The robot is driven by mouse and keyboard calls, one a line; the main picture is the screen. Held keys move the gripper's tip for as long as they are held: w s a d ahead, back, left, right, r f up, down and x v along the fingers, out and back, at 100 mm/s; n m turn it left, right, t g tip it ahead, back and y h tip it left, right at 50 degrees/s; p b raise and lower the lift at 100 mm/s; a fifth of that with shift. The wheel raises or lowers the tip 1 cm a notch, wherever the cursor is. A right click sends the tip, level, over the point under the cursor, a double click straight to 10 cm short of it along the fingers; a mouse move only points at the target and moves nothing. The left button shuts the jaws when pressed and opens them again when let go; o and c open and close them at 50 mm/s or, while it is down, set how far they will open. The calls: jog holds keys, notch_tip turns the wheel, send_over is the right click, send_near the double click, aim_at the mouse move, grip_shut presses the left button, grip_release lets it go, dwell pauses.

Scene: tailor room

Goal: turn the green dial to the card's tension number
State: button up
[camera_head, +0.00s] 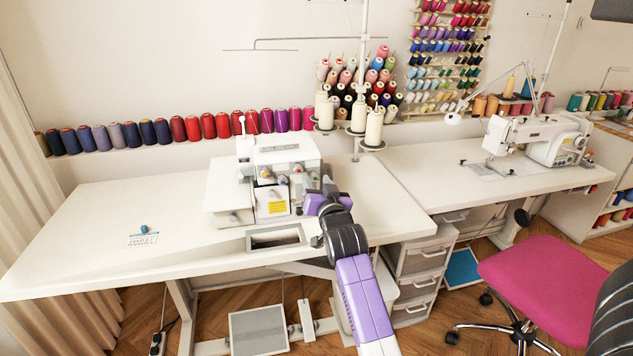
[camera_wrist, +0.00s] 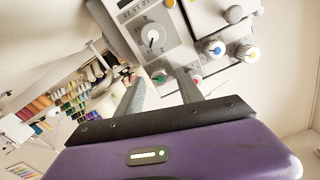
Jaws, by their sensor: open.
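The white overlock machine (camera_head: 280,155) stands on the table, with several coloured dials on its front. In the wrist view the green dial (camera_wrist: 160,76) is a white knob with a green centre, beside a red-centred dial (camera_wrist: 194,75). My gripper (camera_wrist: 161,78) is open, its two fingers on either side of the green dial in the picture; I cannot tell whether they touch it. In the head view my gripper (camera_head: 325,198) is at the machine's right front. The card (camera_head: 143,239) lies flat on the table at left; its number is too small to read.
Blue-centred (camera_wrist: 217,49) and yellow-centred (camera_wrist: 247,54) dials sit close by, and a large white knob (camera_wrist: 152,37) is above the green one. Cream thread cones (camera_head: 358,118) stand behind the machine. The table's left part is mostly clear. A pink chair (camera_head: 535,280) stands at right.

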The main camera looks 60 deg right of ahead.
jog(key=v, duration=0.7)
jog(key=shift+b, duration=0.45)
jog(key=s+a+n+t+y+p, duration=0.1)
jog(key=s+a+n+t+y, duration=0.15)
jog(key=a, duration=0.55)
jog(key=s+a+n+t+y, duration=0.15)
jog(key=a+n, duration=0.25)
jog(key=a, duration=0.4)
jog(key=s+a+n+t+y+p, duration=0.1)
jog(key=a+n+t+y, duration=0.25)
jog(key=a, duration=0.45)
jog(key=s+a+f+n+g+y+p, duration=0.1)
jog(key=s+a+f+g+y, duration=0.1)
jog(key=s+a, duration=0.6)
jog(key=s+a+f+n+g+y+p, duration=0.1)
jog(key=s+a+y, duration=0.3)
jog(key=s+a, duration=0.5)
jog(key=s+f+g, duration=0.1)
jog(key=s, duration=0.2)
jog(key=shift+s+a+f+n, duration=0.15)
jog(key=shift+s+f+n, duration=0.05)
jog(key=shift+f+n, duration=0.2)
dwell(2.0)
